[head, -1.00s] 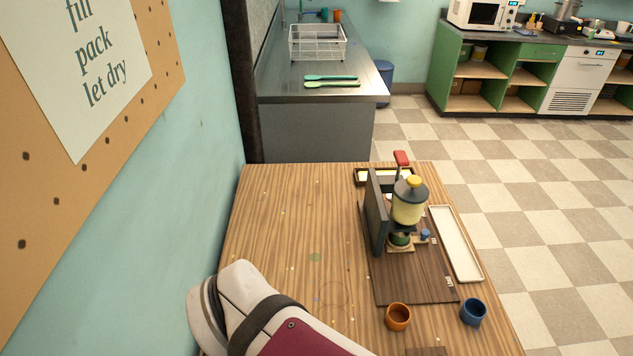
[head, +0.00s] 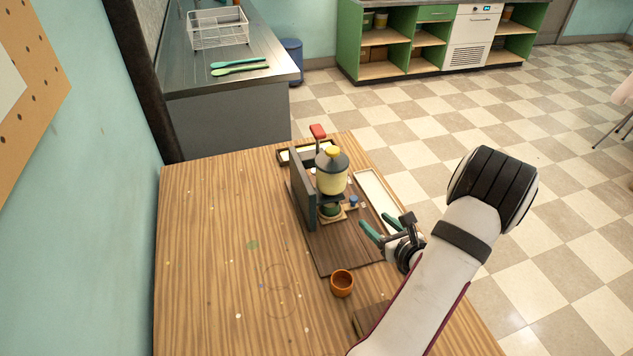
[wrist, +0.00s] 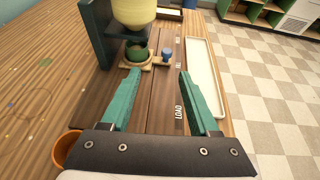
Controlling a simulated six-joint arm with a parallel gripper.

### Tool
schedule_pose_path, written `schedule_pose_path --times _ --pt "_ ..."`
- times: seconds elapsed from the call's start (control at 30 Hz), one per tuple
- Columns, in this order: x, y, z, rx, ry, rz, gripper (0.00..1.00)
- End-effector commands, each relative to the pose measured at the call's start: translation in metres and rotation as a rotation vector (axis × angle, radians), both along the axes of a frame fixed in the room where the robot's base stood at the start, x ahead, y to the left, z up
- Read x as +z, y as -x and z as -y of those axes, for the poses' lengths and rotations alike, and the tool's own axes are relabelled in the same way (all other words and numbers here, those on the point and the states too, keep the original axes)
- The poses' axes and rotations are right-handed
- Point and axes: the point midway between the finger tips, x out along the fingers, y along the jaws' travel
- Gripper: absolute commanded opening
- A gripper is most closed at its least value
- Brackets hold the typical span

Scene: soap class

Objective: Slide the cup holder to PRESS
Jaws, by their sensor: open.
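The cup holder is a small light wooden slide (head: 337,216) on the dark wooden board, under the yellow hopper (head: 332,180). It carries a green cup (head: 330,209) and a blue knob (head: 353,201) on its right side. In the wrist view the blue knob (wrist: 167,55) stands just beyond my fingertips, beside the green cup (wrist: 137,53). My gripper (head: 376,224) is open and empty, in front of and to the right of the holder. Its teal fingers (wrist: 160,72) point toward the knob, apart from it. LOAD (wrist: 178,113) is readable; farther labels are too small to read.
A dark upright panel (head: 302,190) stands left of the hopper, with a red-topped lever (head: 318,131) behind. A long white tray (head: 374,196) lies right of the board. An orange cup (head: 342,284) stands near the board's front. The table's left side is clear.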

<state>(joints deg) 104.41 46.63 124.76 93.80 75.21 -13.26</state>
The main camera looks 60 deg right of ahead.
Motion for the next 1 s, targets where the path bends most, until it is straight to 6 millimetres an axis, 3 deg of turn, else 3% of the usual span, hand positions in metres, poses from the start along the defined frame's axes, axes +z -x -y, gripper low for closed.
schedule_pose_path --times 0.03,0.13,0.6,0.8,1.0 --pt "-0.005 0.009 0.004 -0.034 -0.007 0.003 0.61" --pt "-0.012 0.005 0.013 -0.048 -0.010 0.005 0.61" --pt "-0.058 -0.077 0.091 -0.042 -0.010 0.004 0.61" --pt "-0.064 -0.090 0.105 -0.043 -0.009 0.004 0.61" --pt "-0.066 -0.091 0.107 -0.044 -0.011 0.005 0.61"
